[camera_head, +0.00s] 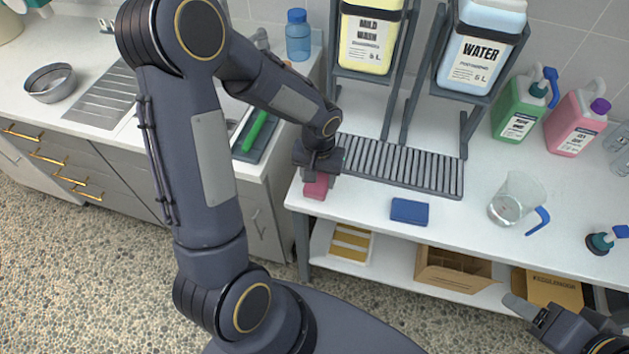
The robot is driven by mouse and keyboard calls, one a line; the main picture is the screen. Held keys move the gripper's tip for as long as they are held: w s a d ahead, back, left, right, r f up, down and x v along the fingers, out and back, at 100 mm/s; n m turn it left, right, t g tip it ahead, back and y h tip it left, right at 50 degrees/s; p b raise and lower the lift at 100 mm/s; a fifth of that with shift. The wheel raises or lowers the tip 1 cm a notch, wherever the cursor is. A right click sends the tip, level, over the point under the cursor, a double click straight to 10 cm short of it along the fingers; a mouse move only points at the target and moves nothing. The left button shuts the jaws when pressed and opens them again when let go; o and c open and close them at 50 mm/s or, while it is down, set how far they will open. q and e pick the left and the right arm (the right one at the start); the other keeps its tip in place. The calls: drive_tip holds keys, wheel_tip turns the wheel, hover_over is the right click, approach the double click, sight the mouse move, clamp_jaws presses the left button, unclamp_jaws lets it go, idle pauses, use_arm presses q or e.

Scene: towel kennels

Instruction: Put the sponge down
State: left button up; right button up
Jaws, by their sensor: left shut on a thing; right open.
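A pink-red sponge (316,187) is at the left end of the white table (375,197), near its front left corner. My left gripper (317,172) points down and is shut on the pink-red sponge. The gripper covers the sponge's upper part, and I cannot tell whether its underside touches the tabletop. A blue sponge (410,211) lies flat near the table's front edge, to the right of the pink-red one. My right gripper (530,318) is at the lower right, in front of the table, open and empty.
A ribbed drain tray (440,176) lies behind the sponges, under the yellow jug (368,38) and the WATER jug (480,50). A clear measuring jug (512,203) stands to the right. The tabletop between the two sponges is clear.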

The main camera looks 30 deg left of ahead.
sight(314, 184)
use_arm(q)
drive_tip(key=shift+a+f, duration=0.2)
drive_tip(key=shift+a, duration=0.05)
drive_tip(key=f, duration=0.3)
drive_tip(key=shift+w+a+f, duration=0.1)
drive_tip(key=shift+a+f, duration=0.05)
drive_tip(key=shift+a, duration=0.2)
drive_tip(key=shift+f, duration=0.35)
drive_tip(key=shift+f, duration=0.1)
drive_tip(key=o, duration=0.9)
drive_tip(key=shift+o, duration=0.2)
